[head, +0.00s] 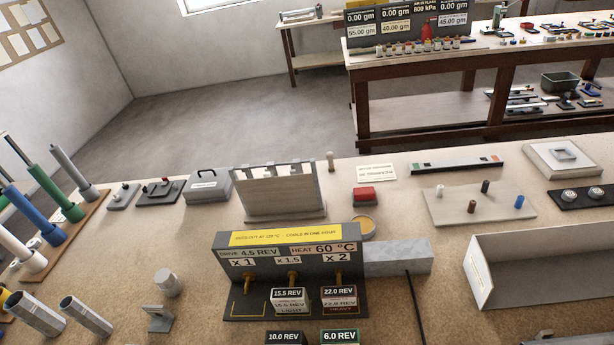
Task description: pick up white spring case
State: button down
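No item carries a readable name as the white spring case, so I cannot tell for sure which it is. A short pale, whitish cylinder (168,283) stands upright on the bench at the lower left. A long white tube (14,243) with a narrower end leans in the rack at the left edge, beside blue, green and grey ones. A small white cylinder (440,190) stands on a pale plate (480,214) at the right, with brown and blue ones. My gripper is not in view, and nothing held shows.
A dark stand (230,268) with REV and HEAT signs and brass hooks fills the lower middle. A grey block (398,257) adjoins it, near a thin black rod (415,310). Two metal tubes (85,316) lie lower left.

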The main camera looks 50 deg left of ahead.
aim_at(283, 301)
jog(key=k+u, duration=0.7)
jog(key=u, duration=0.2)
